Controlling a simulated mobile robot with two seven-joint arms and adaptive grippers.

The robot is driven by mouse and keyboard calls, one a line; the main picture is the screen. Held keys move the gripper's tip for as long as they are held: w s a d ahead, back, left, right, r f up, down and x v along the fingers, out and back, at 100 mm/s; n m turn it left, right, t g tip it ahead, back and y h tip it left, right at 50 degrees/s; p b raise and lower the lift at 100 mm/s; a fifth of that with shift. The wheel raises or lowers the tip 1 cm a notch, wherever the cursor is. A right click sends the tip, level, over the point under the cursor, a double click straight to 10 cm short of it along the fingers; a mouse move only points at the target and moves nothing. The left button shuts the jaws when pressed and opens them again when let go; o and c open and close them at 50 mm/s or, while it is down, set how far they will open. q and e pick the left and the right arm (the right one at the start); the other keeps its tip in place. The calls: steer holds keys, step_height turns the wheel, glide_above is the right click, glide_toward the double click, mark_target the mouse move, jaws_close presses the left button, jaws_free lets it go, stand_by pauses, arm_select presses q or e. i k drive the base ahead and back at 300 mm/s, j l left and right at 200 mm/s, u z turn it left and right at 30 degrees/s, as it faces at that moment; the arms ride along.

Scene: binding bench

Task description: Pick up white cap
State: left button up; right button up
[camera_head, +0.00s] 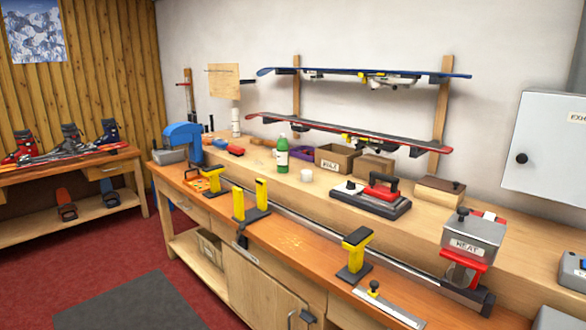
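A small white, round, cap-like piece (306,175) stands on the raised back part of the wooden bench. It is just right of a green bottle (282,155) with a pale label, and apart from it. The piece looks upright, and nothing hides it from this view. Its fine shape is too small to tell. Neither my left gripper nor my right gripper is in view.
Yellow-topped supports (355,248) line the front edge. Boards (350,130) hang above. A grey box (472,237) stands right.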

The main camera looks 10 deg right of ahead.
mark_target(306, 175)
steer(key=i+j, duration=0.3)
steer(key=i, duration=0.25)
steer(key=i+j, duration=0.35)
steer(key=i, duration=0.15)
steer(key=i+j, duration=0.3)
steer(key=i, duration=0.25)
